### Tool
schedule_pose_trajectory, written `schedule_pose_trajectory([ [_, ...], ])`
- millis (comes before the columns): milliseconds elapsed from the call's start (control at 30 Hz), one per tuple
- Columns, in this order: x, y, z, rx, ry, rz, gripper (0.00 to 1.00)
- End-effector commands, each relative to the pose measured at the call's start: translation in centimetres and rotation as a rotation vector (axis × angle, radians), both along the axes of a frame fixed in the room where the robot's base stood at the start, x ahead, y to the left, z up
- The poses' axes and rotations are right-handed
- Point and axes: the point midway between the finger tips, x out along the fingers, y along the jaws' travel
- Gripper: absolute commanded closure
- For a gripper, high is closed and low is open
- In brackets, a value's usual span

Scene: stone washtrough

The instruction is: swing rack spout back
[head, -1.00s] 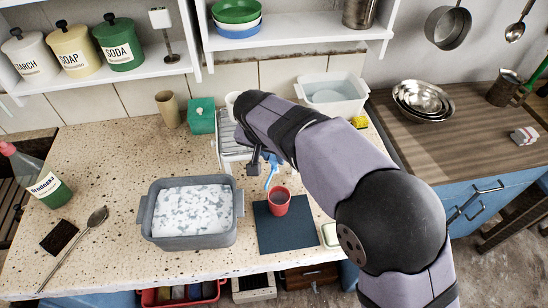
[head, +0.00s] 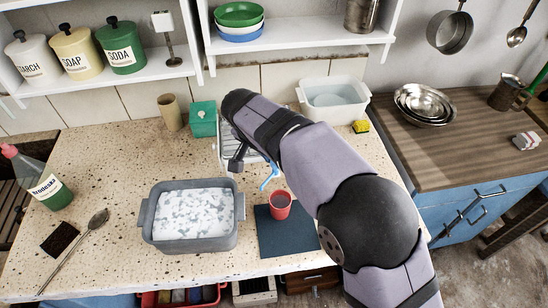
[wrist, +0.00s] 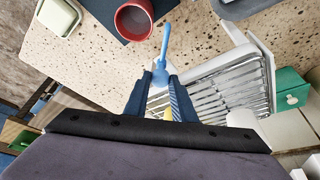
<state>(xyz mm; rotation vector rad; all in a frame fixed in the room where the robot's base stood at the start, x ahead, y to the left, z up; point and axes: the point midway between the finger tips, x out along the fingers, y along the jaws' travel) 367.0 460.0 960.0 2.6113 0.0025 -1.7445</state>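The white dish rack (head: 233,157) stands on the speckled counter, largely behind my arm in the head view. In the wrist view its slatted drain (wrist: 225,85) lies to the right of my fingers. The blue spout (head: 270,177) sticks out from the rack's front. In the wrist view the spout (wrist: 164,45) points up toward the red mug. My gripper (wrist: 160,80) is open, its two dark blue fingers apart at the spout's rear end. Whether they touch it I cannot tell. In the head view the fingers are mostly hidden behind my wrist.
The red mug (head: 280,204) stands on a dark mat (head: 285,238) close to the spout. A grey basin of suds (head: 160,238) is left of it. A teal box (head: 202,118) and a white tub (head: 354,107) flank the rack at the back. A yellow sponge (head: 361,127) lies by the tub.

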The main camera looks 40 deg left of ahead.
Motion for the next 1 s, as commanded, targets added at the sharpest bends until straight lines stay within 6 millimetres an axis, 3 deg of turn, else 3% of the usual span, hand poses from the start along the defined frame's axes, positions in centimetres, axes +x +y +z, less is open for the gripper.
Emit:
schedule_pose_trajectory([
  [100, 0.0, 0.1, 0.0, 0.002, -0.001, 0.001, 0.59],
  [633, -0.1, 0.3, 0.5, 0.011, -0.004, 0.006, 0.59],
  [1000, -1.3, 0.2, 4.0, 0.009, -0.004, 0.004, 0.59],
])
